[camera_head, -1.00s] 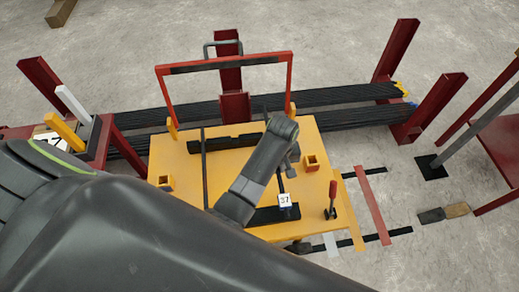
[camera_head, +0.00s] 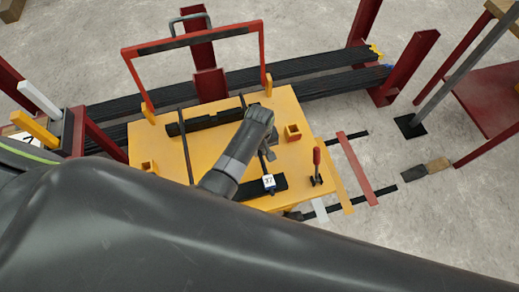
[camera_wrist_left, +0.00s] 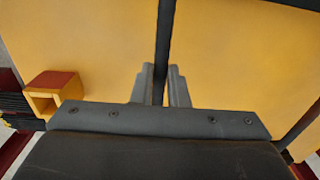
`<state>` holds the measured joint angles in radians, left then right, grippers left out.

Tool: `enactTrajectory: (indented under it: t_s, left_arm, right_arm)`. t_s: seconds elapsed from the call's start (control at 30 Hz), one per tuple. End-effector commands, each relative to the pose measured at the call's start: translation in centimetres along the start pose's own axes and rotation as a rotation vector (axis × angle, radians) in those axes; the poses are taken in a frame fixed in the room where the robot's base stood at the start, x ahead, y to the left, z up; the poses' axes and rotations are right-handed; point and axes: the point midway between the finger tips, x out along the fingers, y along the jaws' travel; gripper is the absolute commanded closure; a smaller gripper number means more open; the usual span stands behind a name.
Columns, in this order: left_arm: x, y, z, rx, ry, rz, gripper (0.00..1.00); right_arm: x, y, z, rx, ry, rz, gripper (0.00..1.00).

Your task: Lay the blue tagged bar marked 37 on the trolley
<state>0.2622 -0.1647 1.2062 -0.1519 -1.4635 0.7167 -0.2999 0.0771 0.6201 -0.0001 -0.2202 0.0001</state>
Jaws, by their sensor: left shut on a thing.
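The bar marked 37 (camera_head: 242,101) is thin and dark, with a white tag (camera_head: 268,181) at its near end. It lies over the yellow trolley top (camera_head: 285,108), across or just above two black rests; contact is unclear. I make out no blue on it. My left gripper (camera_head: 268,152) is mostly hidden by its wrist in the head view, at the bar's middle. In the left wrist view the gripper (camera_wrist_left: 160,88) has its fingers on both sides of the bar (camera_wrist_left: 165,35), shut on it. My right gripper is not in view.
A second dark bar (camera_head: 186,145) lies to the left. A black far rest (camera_head: 205,122), orange square sockets (camera_head: 293,132) and a red-handled clamp (camera_head: 316,165) stand on the top. A red frame (camera_head: 262,50) rises behind. Long black bars lie beyond, between red posts (camera_head: 408,65).

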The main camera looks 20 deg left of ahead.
Motion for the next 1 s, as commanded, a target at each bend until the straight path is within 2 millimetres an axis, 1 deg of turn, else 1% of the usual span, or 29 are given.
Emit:
enactTrajectory:
  t_s: [0.07, 0.1, 0.23, 0.5, 0.67, 0.77, 1.0]
  left_arm:
    - [0.2, 0.1, -0.1, 0.0, 0.002, 0.001, 1.0]
    - [0.2, 0.0, 0.0, 0.0, 0.0, 0.0, 0.82]
    - [0.2, 0.0, 0.0, 0.0, 0.0, 0.0, 0.65]
    - [0.2, 0.0, 0.0, 0.0, 0.0, 0.0, 0.64]
    - [-0.8, 0.0, 0.0, 0.0, 0.0, 0.001, 0.64]
    - [-2.2, 0.1, 0.0, -0.001, 0.001, 0.002, 0.64]
    - [-7.0, 0.1, -0.1, 0.0, 0.003, 0.003, 0.64]
  right_arm:
    - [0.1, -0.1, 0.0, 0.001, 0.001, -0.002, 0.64]
    - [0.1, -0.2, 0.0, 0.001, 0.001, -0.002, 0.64]
    - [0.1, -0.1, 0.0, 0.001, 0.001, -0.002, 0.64]
    - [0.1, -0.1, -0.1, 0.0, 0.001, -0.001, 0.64]
    - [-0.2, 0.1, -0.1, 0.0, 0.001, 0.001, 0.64]
    - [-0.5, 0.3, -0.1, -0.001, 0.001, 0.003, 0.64]
    - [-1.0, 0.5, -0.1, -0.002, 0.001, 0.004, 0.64]
